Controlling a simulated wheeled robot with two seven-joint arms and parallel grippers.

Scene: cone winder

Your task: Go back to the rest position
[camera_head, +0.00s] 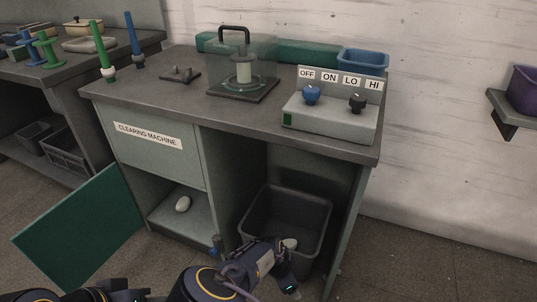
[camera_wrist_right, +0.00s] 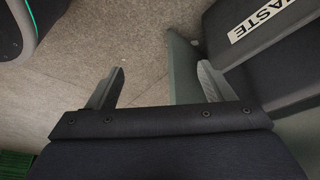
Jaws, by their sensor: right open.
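My right gripper (camera_wrist_right: 158,88) is open in the right wrist view, with nothing between its two fingers and floor showing beyond them. The dark waste bin (camera_wrist_right: 235,70), with a white WASTE label, is close by the right finger; I cannot tell whether they touch. In the head view my right arm (camera_head: 205,285) reaches in low from the bottom, in front of the bin (camera_head: 320,215) under the bench. Its fingertips are hard to make out there. A dark part of me shows at the bottom left, but my left gripper is not in view.
The bench (camera_head: 190,97) carries a clear-covered unit (camera_head: 240,65) and a control box (camera_head: 330,117) with two knobs. Floor is free at the right.

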